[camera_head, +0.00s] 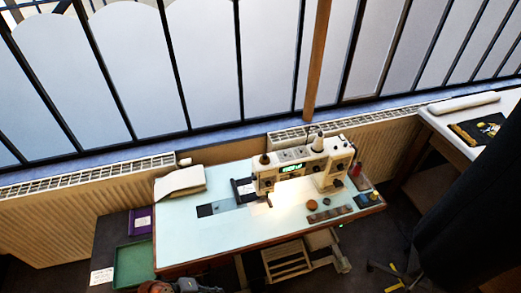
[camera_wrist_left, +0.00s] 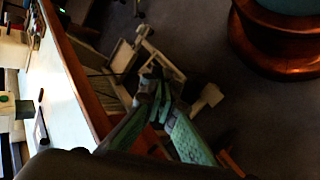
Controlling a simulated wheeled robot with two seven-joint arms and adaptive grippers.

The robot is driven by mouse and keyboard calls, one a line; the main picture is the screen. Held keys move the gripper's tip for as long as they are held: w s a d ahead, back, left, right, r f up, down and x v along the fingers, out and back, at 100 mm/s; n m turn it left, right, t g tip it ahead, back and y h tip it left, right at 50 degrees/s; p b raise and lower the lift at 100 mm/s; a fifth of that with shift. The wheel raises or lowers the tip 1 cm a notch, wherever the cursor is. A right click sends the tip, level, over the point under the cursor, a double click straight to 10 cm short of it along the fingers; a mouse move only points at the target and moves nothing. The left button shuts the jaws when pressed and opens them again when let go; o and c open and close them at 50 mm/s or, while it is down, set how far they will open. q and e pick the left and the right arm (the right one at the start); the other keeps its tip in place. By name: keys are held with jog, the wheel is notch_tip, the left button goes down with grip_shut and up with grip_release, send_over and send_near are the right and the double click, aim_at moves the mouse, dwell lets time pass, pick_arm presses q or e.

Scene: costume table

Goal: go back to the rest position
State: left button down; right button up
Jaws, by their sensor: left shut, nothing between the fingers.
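My left gripper (camera_wrist_left: 158,98) shows in the left wrist view with its greenish fingers together and nothing between them. It hangs over the floor, apart from the wooden edge of the sewing table (camera_wrist_left: 78,80). In the head view a dark part, perhaps of my left arm, shows at the bottom edge, just in front of the table; the fingers cannot be made out there. My right gripper is in neither view.
A sewing machine (camera_head: 305,165) stands on the pale sewing table (camera_head: 225,228). A green tray (camera_head: 134,265) and a purple item (camera_head: 140,221) lie on a dark surface at the left. A dark hanging cloth (camera_head: 465,215) fills the right. Bare floor (camera_wrist_left: 225,65) shows in the wrist view.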

pick_arm(q)
jog(key=s+a+r+m+y, duration=0.3)
jog(key=s+a+m+y, duration=0.15)
jog(key=a, duration=0.45)
jog(key=s+a+r+m+y, duration=0.25)
jog(key=s+a+y, duration=0.2)
jog(key=a, duration=0.55)
notch_tip(320, 180, down, 30)
jog(key=s+d, duration=0.2)
jog(key=s+f+m+g, duration=0.1)
jog(key=s+f, duration=1.5)
jog(key=s, duration=0.3)
jog(key=shift+a+f+g, duration=0.2)
jog(key=shift+f+g, duration=0.1)
